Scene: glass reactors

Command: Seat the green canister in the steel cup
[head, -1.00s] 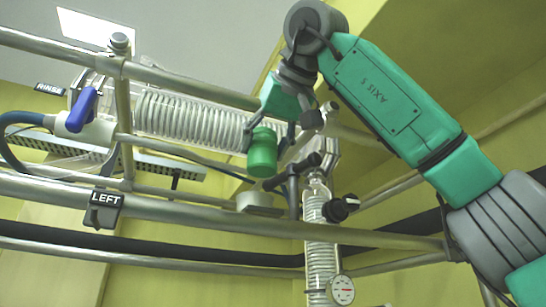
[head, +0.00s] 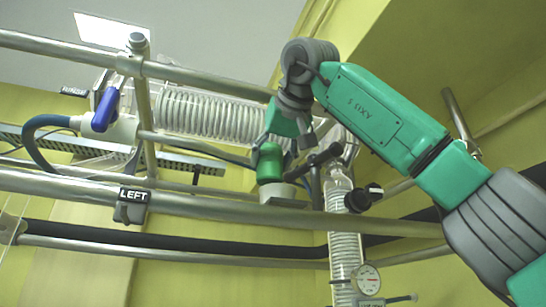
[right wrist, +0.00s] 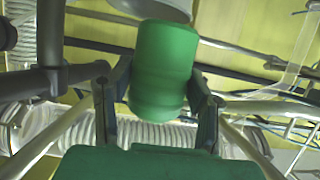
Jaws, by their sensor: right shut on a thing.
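The green canister (head: 270,163) is held upright by my right gripper (head: 276,150). In the right wrist view the canister (right wrist: 163,68) sits between the two dark fingers of the right gripper (right wrist: 160,85), which is shut on it. The steel cup (head: 277,194) shows just below the canister in the head view, and their edges meet in the picture. In the right wrist view part of the cup (right wrist: 152,8) shows at the top edge, by the canister's far end. I cannot tell whether the canister touches the cup or is partly inside it. My left gripper is not in view.
Steel rails (head: 230,213) cross in front and below. A coiled glass condenser (head: 205,115) lies behind to the left, and a vertical coiled glass column (head: 345,245) with a gauge (head: 366,279) stands to the right. A blue-handled valve (head: 105,110) is at the left.

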